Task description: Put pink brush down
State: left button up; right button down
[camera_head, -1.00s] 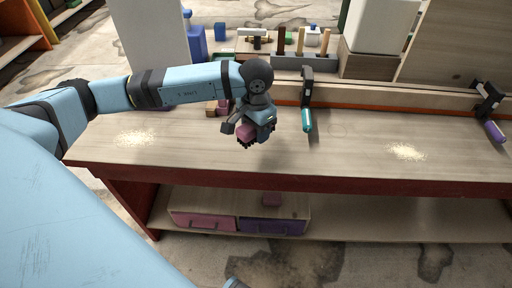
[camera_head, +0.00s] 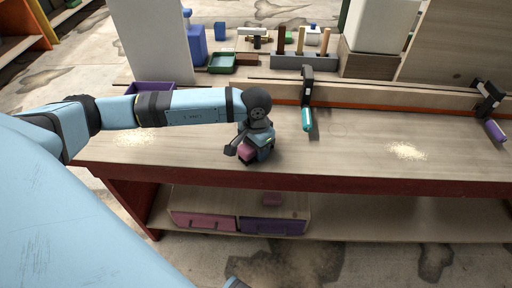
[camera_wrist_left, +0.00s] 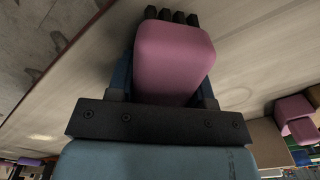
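The pink brush (camera_head: 246,154) is in my left gripper (camera_head: 254,152), low over the front middle of the workbench (camera_head: 350,155). In the left wrist view the brush's pink block (camera_wrist_left: 173,60) sits between the fingers, with black bristles (camera_wrist_left: 172,17) at its far end. The left gripper is shut on it. I cannot tell whether the bristles touch the bench top. My right gripper is not in view.
Sawdust piles lie at the left (camera_head: 135,138) and right (camera_head: 405,151) of the bench. A teal-handled clamp (camera_head: 307,112) and a purple-handled clamp (camera_head: 492,125) are at the back rail. A purple tray (camera_head: 150,87) stands behind my arm.

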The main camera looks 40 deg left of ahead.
pick_arm(q)
jog(key=o, duration=0.4)
